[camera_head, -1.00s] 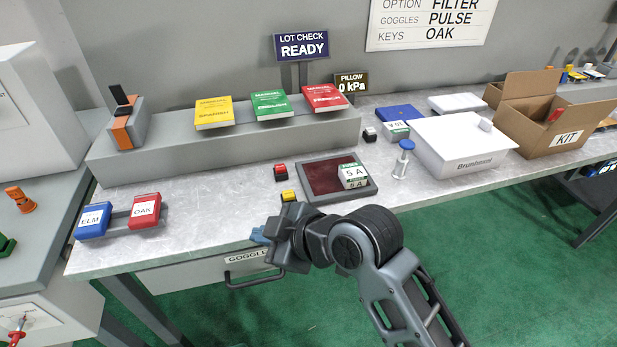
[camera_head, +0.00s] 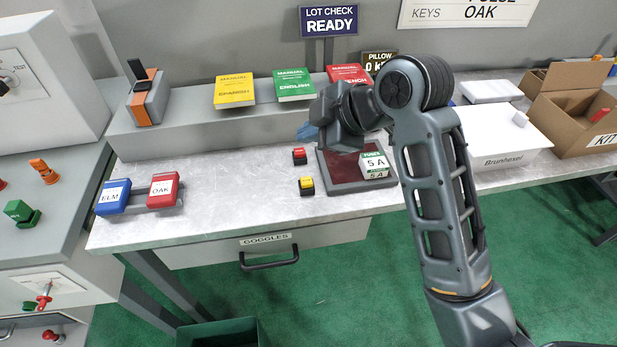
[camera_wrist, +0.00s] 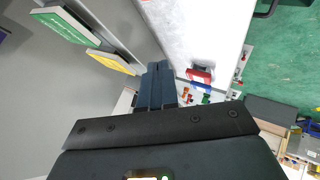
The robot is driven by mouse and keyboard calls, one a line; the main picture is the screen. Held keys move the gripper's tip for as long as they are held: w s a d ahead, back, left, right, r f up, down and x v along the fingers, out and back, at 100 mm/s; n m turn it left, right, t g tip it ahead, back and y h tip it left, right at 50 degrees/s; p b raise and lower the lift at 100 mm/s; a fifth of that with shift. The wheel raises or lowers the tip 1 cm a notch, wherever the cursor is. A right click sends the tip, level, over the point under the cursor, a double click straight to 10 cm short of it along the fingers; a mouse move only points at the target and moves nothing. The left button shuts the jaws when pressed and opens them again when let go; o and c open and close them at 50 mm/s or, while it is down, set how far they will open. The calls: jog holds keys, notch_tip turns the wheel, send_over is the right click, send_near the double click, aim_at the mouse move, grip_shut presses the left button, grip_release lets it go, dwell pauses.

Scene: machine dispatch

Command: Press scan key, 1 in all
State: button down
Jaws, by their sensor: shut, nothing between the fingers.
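Two small keys on black bases stand on the grey bench: a red key (camera_head: 299,156) and a yellow key (camera_head: 306,186). Their labels are too small to read, so I cannot tell which is the scan key. Beside them lies a dark red pad (camera_head: 345,172) with a white and green 5 A box (camera_head: 374,165) on its right part. A sign (camera_head: 329,20) behind reads LOT CHECK READY. My gripper (camera_head: 307,132) is shut and empty, above the bench just behind the red key and pointing left. Its blue fingers (camera_wrist: 155,85) are together in the wrist view.
A grey shelf (camera_head: 180,130) along the back holds yellow (camera_head: 234,92), green (camera_head: 294,85) and red manuals. Blue ELM (camera_head: 113,197) and red OAK (camera_head: 164,189) blocks stand at left.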

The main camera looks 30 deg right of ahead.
aim_at(310, 183)
jog(key=shift+f, duration=0.2)
notch_tip(310, 183, down, 8)
jog(key=b, duration=0.5)
jog(key=shift+f, duration=0.25)
jog(key=shift+f+b, duration=0.1)
jog(key=shift+b, duration=0.2)
dwell(1.5)
jog(key=shift+f, duration=0.3)
jog(key=shift+f+b, duration=0.4)
jog(key=shift+f, duration=0.1)
dwell(0.7)
jog(key=shift+r, duration=0.1)
jog(key=shift+r+p, duration=0.85)
jog(key=shift+r, duration=0.1)
